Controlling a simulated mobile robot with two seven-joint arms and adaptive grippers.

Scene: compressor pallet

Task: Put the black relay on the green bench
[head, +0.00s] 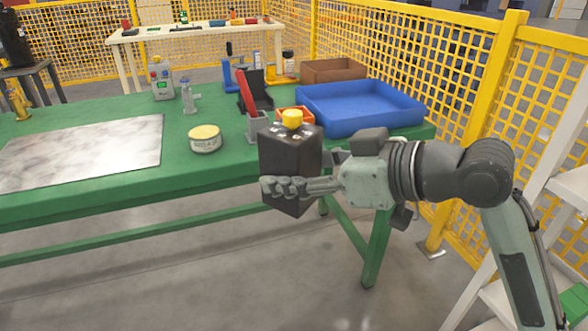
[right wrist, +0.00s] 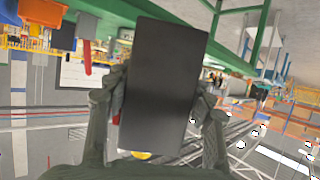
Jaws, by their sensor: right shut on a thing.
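The black relay (head: 288,155) is a dark upright box with a yellow knob on its top. My right gripper (head: 290,186) is shut on its lower part, one finger across the near face. In the right wrist view the relay (right wrist: 165,85) fills the space between the two fingers. The green bench (head: 175,125) stands behind and left of the relay, which appears at the bench's front edge near its right end. I cannot tell whether the relay overhangs the top; its lower end shows below the edge. My left gripper is not in view.
On the bench are a metal plate (head: 85,150), a round tin (head: 205,138), a blue tray (head: 360,107), a brown box (head: 333,71), an orange bin (head: 296,112) and a grey bin (head: 257,126). Bare green top shows between plate and tin. A yellow fence (head: 430,75) stands right.

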